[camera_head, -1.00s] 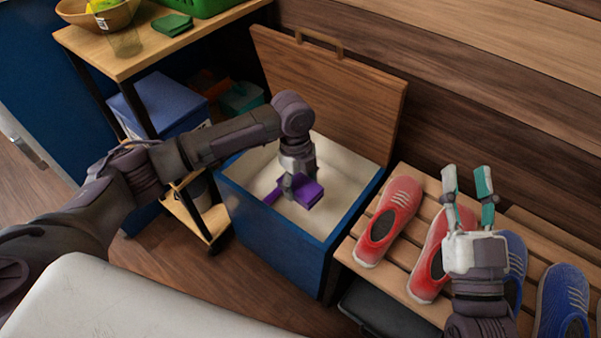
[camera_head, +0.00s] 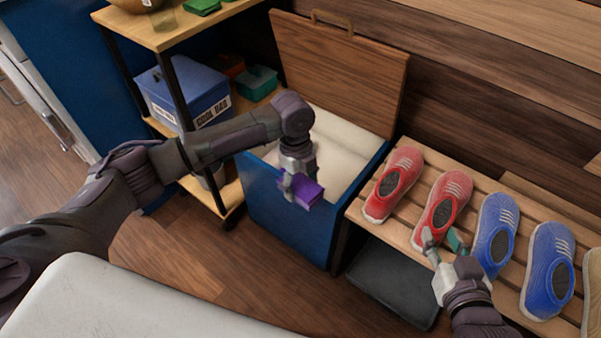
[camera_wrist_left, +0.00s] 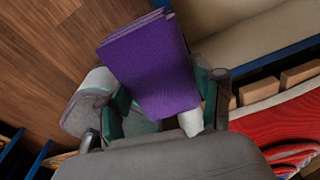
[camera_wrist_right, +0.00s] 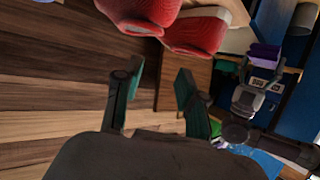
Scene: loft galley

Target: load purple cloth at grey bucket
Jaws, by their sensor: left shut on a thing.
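The purple cloth (camera_head: 308,192) is a folded block held in my left gripper (camera_head: 299,180), in front of the blue chest's upper front edge. In the left wrist view the cloth (camera_wrist_left: 155,65) sits between the fingers. It also shows in the right wrist view (camera_wrist_right: 265,53). A grey round container (camera_head: 213,178), likely the grey bucket, stands on the cart's bottom shelf, largely hidden behind my left arm. My right gripper (camera_head: 441,246) is open and empty over the slatted bench, near the red shoes. Its fingers are apart in the right wrist view (camera_wrist_right: 155,95).
The blue chest (camera_head: 290,220) stands open, wooden lid (camera_head: 340,70) raised, pale inside. A slatted bench (camera_head: 415,195) holds red shoes (camera_head: 442,205) and blue shoes (camera_head: 494,232). A dark tray (camera_head: 390,285) lies below. The cart (camera_head: 165,38) carries a blue box (camera_head: 190,92).

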